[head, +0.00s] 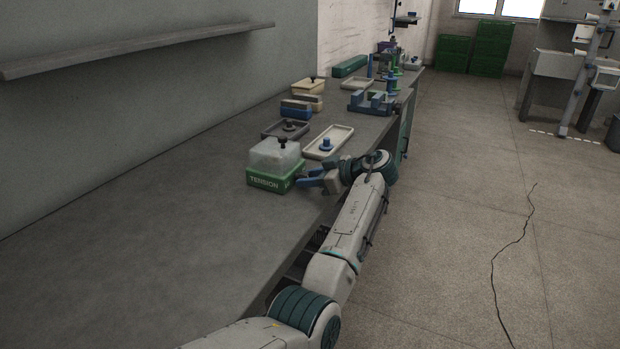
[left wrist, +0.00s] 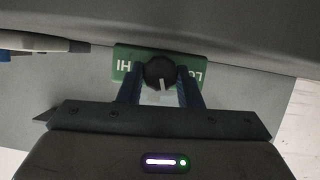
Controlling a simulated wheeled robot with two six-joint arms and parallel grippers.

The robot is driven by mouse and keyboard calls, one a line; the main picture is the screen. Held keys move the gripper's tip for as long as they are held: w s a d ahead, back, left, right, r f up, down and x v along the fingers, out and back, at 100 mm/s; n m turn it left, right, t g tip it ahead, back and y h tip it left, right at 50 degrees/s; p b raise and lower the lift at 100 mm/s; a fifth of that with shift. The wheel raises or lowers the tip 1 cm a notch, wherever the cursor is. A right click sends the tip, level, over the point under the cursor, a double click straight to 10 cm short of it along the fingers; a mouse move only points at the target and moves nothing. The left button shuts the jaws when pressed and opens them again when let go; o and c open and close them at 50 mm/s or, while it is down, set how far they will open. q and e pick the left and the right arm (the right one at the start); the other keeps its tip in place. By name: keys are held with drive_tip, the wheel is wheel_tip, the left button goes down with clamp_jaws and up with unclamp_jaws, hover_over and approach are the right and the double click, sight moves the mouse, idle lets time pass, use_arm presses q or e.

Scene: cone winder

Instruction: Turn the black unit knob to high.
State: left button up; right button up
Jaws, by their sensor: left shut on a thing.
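The tension unit (head: 266,181) is a green box with a pale cover, standing near the front edge of the bench. Its green face (left wrist: 121,62) fills the upper middle of the left wrist view, with HI at left and LO at right. The round black knob (left wrist: 158,72) sits between these labels, its white pointer line aimed toward the bottom of the picture, between the labels. My left gripper (head: 300,182) reaches the unit's right side; in the left wrist view its blue fingers (left wrist: 161,78) are shut on the knob. The head view hides the knob behind the fingers.
A cream tray (head: 341,136) with a blue peg and a dark tray (head: 273,130) lie behind the unit. Blue blocks (head: 296,112) and a blue holder (head: 358,105) stand farther back. The bench's near left part (head: 130,250) is clear. A shelf (head: 140,47) runs along the wall.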

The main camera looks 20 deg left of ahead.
use_arm(q)
drive_tip(key=shift+w+m+g, duration=0.15)
drive_tip(key=shift+m+g, duration=0.55)
drive_tip(key=shift+m, duration=0.5)
drive_tip(key=shift+g+y, duration=0.3)
drive_tip(key=shift+m, duration=0.3)
use_arm(e)
drive_tip(key=shift+s+d+r, duration=0.15)
drive_tip(key=shift+s+r, duration=0.2)
drive_tip(key=shift+r, duration=0.1)
use_arm(q)
drive_tip(key=o, duration=1)
drive_tip(key=shift+c, duration=0.2)
use_arm(e)
drive_tip(key=shift+w, duration=0.25)
